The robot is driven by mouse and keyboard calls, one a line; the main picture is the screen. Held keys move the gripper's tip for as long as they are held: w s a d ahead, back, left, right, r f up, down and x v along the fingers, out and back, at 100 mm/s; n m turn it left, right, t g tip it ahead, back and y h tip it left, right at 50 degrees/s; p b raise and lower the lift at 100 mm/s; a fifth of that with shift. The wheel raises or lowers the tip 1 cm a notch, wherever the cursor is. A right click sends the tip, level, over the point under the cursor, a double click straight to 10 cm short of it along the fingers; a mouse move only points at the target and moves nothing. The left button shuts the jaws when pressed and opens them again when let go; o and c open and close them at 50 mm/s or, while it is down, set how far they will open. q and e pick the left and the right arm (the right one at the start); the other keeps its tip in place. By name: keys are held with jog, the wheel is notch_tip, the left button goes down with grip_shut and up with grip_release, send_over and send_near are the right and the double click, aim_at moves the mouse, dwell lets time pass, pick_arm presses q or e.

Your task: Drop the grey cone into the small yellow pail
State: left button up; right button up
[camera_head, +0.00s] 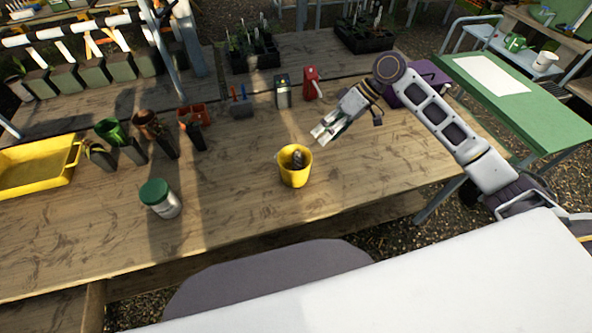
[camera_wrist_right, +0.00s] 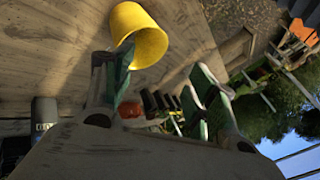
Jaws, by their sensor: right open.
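The small yellow pail (camera_head: 295,177) stands upright on the wooden table in the head view. A grey object, which looks like the grey cone (camera_head: 298,158), shows inside the pail's mouth. My left gripper is not in view.
A white jar with a green lid (camera_head: 159,198) stands left of the pail. A yellow tray (camera_head: 35,168) and several pots line the left side. A red object (camera_head: 312,83) and a dark box (camera_head: 283,92) stand behind. The front of the table is mostly clear.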

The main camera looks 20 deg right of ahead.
jog(key=shift+v, duration=2.25)
